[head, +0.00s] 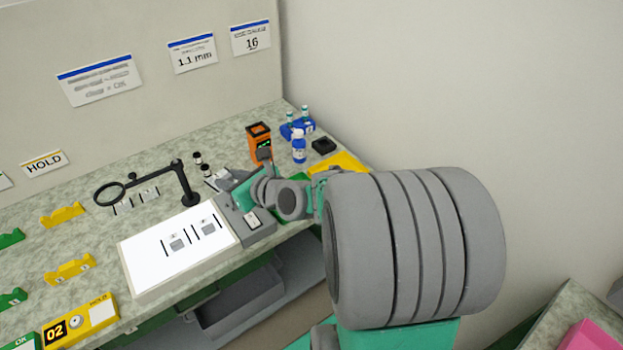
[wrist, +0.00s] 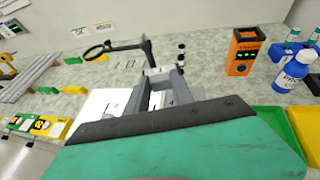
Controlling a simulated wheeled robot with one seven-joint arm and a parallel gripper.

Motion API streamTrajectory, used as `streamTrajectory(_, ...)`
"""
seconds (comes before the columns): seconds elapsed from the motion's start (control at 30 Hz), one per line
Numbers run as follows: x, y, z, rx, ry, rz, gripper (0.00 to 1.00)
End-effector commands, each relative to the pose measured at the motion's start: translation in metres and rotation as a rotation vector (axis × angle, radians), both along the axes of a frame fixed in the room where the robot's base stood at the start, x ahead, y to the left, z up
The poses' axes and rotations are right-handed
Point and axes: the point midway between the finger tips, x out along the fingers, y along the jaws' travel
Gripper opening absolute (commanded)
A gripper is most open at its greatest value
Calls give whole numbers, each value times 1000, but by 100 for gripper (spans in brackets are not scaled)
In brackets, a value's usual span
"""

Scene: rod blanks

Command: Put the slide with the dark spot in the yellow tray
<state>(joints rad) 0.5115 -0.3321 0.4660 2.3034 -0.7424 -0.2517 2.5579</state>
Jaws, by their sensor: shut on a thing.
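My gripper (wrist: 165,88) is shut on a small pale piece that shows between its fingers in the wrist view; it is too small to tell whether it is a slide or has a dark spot. In the head view my gripper (head: 225,185) is beyond the right end of the white light panel (head: 150,270), partly hidden by my arm. Two slide-like pieces, a left one (head: 177,244) and a right one (head: 208,229), lie on the panel; no spot can be made out. A yellow tray (head: 345,161) is at the back right, partly hidden by my arm; it also shows in the wrist view (wrist: 306,124).
A magnifier on a stand (head: 185,182) stands behind the panel. An orange device (head: 259,138) and a blue-labelled bottle (head: 299,146) stand near the yellow tray. A green tray (wrist: 271,114) lies beside it. Yellow and green holders are at left, with a yellow HOLD box (head: 80,322).

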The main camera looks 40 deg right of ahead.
Motion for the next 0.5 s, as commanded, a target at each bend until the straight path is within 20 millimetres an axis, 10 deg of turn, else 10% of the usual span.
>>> streamTrajectory(0.3, -40, -155, -30, 15, -2, -173, 0)
streamTrajectory(0.5, -87, -219, -33, -3, -3, -236, 0)
